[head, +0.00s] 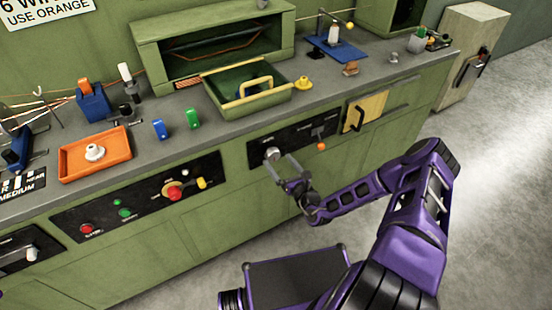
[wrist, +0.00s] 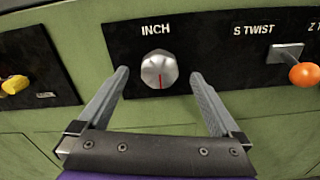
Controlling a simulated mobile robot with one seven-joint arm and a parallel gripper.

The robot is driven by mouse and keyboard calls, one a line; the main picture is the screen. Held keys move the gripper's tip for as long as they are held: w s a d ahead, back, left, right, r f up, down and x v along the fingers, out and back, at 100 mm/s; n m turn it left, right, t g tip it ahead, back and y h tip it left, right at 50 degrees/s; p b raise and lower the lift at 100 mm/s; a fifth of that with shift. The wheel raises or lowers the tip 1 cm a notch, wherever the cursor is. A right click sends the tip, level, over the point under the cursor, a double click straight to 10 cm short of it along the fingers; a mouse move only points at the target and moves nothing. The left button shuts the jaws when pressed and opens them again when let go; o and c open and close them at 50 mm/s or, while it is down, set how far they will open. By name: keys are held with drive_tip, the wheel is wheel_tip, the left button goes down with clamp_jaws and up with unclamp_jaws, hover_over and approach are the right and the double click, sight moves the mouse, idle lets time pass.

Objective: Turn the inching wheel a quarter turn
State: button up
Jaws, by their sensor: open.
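The inching wheel is a silver ribbed knob (wrist: 159,69) under the label INCH on a black panel. A red line on its face points straight down in the wrist view. It also shows in the head view as a small pale knob (head: 272,154) on the bench front. My gripper (wrist: 159,82) is open, with one finger on each side of the knob. Both fingers appear apart from it, with gaps left and right. How far the fingertips reach along the knob's depth cannot be told. In the head view my gripper (head: 281,165) is at the panel.
An orange-tipped lever (wrist: 303,75) labelled S TWIST is right of the knob. A yellow handle (wrist: 15,85) is on the left panel. Above, the benchtop holds a green tray (head: 248,100) and an orange tray (head: 95,153). Open floor (head: 490,200) lies at right.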

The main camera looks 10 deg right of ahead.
drive_tip(key=shift+x, duration=1.45)
drive_tip(key=shift+c, duration=0.3)
drive_tip(key=c, duration=1.3)
drive_tip(key=shift+m, duration=0.4)
drive_tip(key=m, duration=0.4)
drive_tip(key=shift+d, duration=0.1)
drive_tip(key=m, duration=0.4)
drive_tip(key=shift+f+m+b, duration=0.1)
drive_tip(key=shift+m+b, duration=0.2)
drive_tip(key=m, duration=0.5)
drive_tip(key=shift+d+f+b, duration=0.1)
drive_tip(key=shift+f+b, duration=0.05)
drive_tip(key=shift+b, duration=0.2)
drive_tip(key=shift+m+b, duration=0.3)
drive_tip(key=shift+m, duration=2)
